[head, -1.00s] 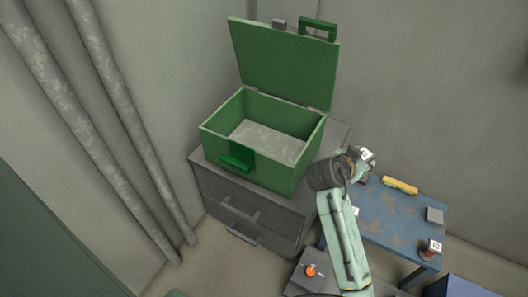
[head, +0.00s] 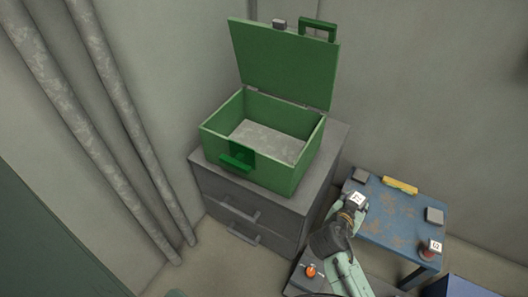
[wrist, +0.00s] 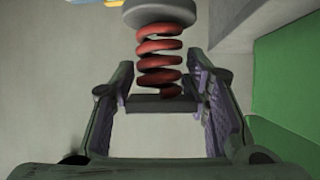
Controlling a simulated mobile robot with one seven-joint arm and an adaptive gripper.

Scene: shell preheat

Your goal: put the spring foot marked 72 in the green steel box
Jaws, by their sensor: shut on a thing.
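The held spring foot (wrist: 160,62) has a red coil, a round grey disc at its far end and a flat grey plate between my fingertips. My gripper (wrist: 163,103) is shut on that plate. In the head view my gripper (head: 350,215) is over the near left edge of the blue table, with the foot's white label (head: 357,199) at its tip; the number looks like 72 but is small. The green steel box (head: 288,175) stands open on a grey drawer cabinet, up and left of my gripper. Its lid (head: 283,65) is raised and its visible floor is bare.
The blue table (head: 385,222) carries grey blocks (head: 434,215), a yellow item (head: 400,185) and another labelled spring foot (head: 429,252). The cabinet (head: 235,205) has drawer handles facing front. A grey unit with an orange knob (head: 311,271) stands below. Pipes (head: 110,110) run along the left wall.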

